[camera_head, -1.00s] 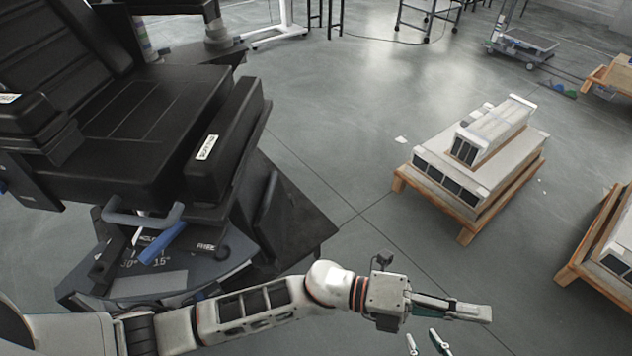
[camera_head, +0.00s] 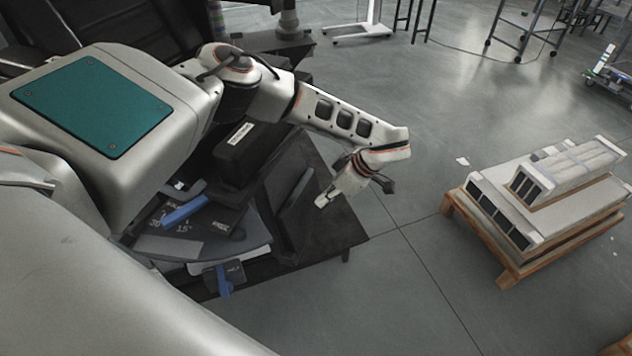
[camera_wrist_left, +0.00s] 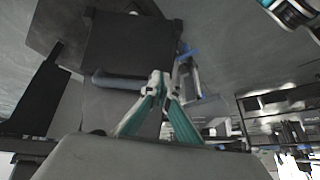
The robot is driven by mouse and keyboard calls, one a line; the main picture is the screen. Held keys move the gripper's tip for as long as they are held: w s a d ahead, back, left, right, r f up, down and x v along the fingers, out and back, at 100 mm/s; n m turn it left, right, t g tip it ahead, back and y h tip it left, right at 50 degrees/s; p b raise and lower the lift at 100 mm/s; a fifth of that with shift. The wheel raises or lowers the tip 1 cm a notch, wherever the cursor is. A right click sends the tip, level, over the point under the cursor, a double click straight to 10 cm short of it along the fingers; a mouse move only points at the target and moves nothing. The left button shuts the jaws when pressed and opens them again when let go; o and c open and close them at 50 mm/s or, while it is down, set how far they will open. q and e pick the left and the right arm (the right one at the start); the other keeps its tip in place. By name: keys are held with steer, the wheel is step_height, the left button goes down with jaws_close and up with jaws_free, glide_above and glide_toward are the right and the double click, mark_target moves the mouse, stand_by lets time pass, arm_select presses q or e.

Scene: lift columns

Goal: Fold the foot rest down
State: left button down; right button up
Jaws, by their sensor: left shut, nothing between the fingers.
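The black padded chair (camera_head: 238,157) stands on a dark base at the left, largely hidden behind my left arm. A dark upright panel (camera_head: 296,203) in front of the seat looks like the foot rest. It stands steeply above the dark floor plate (camera_head: 333,226). My left gripper (camera_head: 322,201) points down just right of this panel in the picture; whether they touch cannot be told. In the left wrist view its teal fingers (camera_wrist_left: 157,80) meet at the tips, shut and empty, before a dark square panel (camera_wrist_left: 130,48) and a grey bar (camera_wrist_left: 112,80). My right gripper is out of view.
A blue lever (camera_head: 184,211) and another blue-handled part (camera_head: 224,280) sit low on the chair base. A wooden pallet (camera_head: 508,278) with grey-white boxed units stands at the right. The floor between chair and pallet is clear.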

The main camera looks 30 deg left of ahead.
arm_select(q)
steer(key=w+a+r+y, duration=0.2)
steer(key=w+a+r, duration=0.2)
steer(key=a+r, duration=0.1)
steer(key=shift+n+t, duration=0.3)
steer(key=x, duration=1)
steer(key=shift+d+f, duration=0.15)
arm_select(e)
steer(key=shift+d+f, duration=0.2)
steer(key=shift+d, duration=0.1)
arm_select(q)
steer(key=shift+d, duration=0.2)
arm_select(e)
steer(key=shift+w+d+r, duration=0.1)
